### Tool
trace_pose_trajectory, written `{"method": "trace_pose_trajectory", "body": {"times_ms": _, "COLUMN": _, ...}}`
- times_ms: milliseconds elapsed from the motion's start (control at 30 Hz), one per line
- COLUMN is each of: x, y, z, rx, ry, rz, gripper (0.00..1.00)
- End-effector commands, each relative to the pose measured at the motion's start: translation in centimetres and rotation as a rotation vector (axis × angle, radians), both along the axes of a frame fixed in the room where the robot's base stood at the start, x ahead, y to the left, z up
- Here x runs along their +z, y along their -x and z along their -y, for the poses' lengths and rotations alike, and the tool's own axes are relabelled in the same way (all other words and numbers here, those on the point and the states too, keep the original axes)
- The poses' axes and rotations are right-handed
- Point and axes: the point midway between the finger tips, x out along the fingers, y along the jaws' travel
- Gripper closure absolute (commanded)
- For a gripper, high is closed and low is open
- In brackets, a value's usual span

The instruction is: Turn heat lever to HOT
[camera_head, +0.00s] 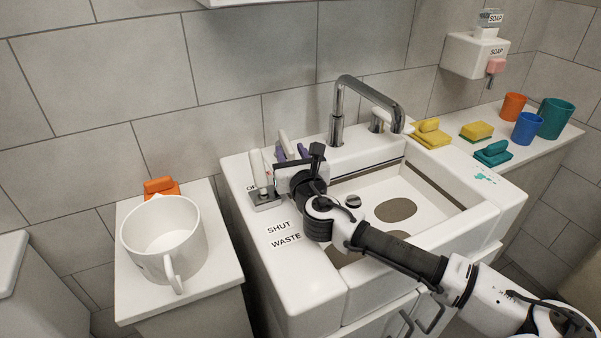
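A metal plate with a white lever (260,172) stands at the sink's left back corner, by a partly hidden label that seems to read "ON". A second pale lever (286,143) rises just behind my gripper. I cannot tell which is the heat lever; no "HOT" label is readable. My gripper (285,165) is over the left back of the sink, close beside these levers. Its wrist hides the fingers and any contact. Purple parts (291,152) show behind it. A white handle (391,120) sits right of the chrome faucet (352,104).
The white sink (321,285) has "SHUT" and "WASTE" labels on its left rim. A large white mug (163,240) and an orange sponge (161,187) stand on the left counter. Sponges, cups (527,128) and a soap dispenser (477,55) are at the right. My arm crosses the basin.

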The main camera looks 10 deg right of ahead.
Motion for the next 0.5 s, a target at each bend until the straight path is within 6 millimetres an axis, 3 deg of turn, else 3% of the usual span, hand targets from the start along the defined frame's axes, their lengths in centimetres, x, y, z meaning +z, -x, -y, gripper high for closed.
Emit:
{"method": "trace_pose_trajectory", "body": {"times_ms": 300, "x": -0.2, "y": 7.2, "z": 0.3, "rx": -0.003, "ry": 0.001, "rz": 0.000, "gripper": 0.64}}
{"method": "trace_pose_trajectory", "body": {"times_ms": 500, "x": -0.1, "y": 10.4, "z": 0.4, "rx": -0.002, "ry": 0.001, "rz": 0.000, "gripper": 0.64}}
